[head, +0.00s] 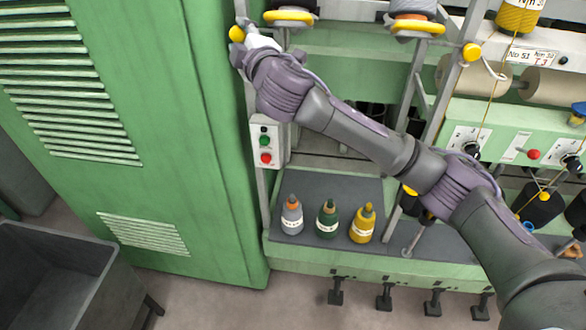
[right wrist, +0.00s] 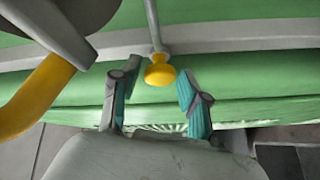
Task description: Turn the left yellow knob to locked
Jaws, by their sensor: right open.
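The left yellow knob (head: 237,34) sits beside the tall green cabinet, near the top of the head view. My right gripper (head: 243,44) is right at it, its fingers mostly hidden by the wrist. In the right wrist view the knob (right wrist: 160,72) is on a thin grey stem and stands between the tips of my open right gripper (right wrist: 158,86). A gap shows on each side, so neither finger touches it. Its locked marking cannot be seen. A second yellow knob (head: 472,52) is farther right. My left gripper is not in view.
The green cabinet (head: 165,120) is close on the left. A yellow ring (head: 290,18) is just right of the knob, and a yellow curved part (right wrist: 38,95) shows close in the wrist view. A button box (head: 266,143) and several bottles (head: 327,220) lie below my arm.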

